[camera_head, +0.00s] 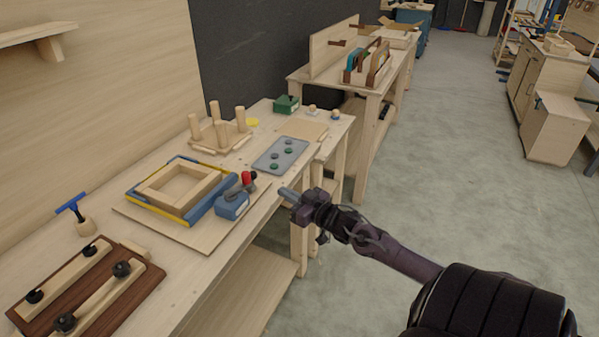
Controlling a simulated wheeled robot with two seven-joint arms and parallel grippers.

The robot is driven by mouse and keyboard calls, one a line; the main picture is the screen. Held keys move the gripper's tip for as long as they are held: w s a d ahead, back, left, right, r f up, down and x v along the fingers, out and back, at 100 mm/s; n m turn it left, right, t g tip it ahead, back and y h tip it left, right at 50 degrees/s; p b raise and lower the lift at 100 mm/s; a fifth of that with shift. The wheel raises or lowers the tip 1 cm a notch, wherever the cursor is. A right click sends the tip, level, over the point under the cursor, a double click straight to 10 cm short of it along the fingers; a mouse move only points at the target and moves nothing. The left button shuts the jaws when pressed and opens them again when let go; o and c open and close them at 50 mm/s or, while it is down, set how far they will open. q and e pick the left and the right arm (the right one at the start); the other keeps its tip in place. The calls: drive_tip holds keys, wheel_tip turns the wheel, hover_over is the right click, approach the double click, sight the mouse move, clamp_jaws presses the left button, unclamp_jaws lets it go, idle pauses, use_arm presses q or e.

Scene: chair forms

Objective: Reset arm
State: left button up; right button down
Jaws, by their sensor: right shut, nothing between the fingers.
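My right arm comes in from the lower right, and its gripper (288,194) is shut with nothing in it. The gripper is in front of the workbench (197,263), near its right edge, and points left toward the bench. It appears apart from the things on the bench; its exact height is hard to tell. My left gripper does not show.
The bench holds a blue-yellow frame (152,208), a blue block with a red knob (233,205), a grey tray (268,168), an upturned stool-like form (222,147) and a brown clamp board (119,308). Open floor (470,170) lies right.

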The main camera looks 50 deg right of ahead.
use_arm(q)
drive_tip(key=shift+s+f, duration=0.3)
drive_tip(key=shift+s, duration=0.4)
use_arm(e)
drive_tip(key=shift+s+d, duration=0.2)
drive_tip(key=shift+s, duration=0.75)
drive_tip(key=shift+s+d, duration=0.2)
drive_tip(key=shift+s, duration=0.75)
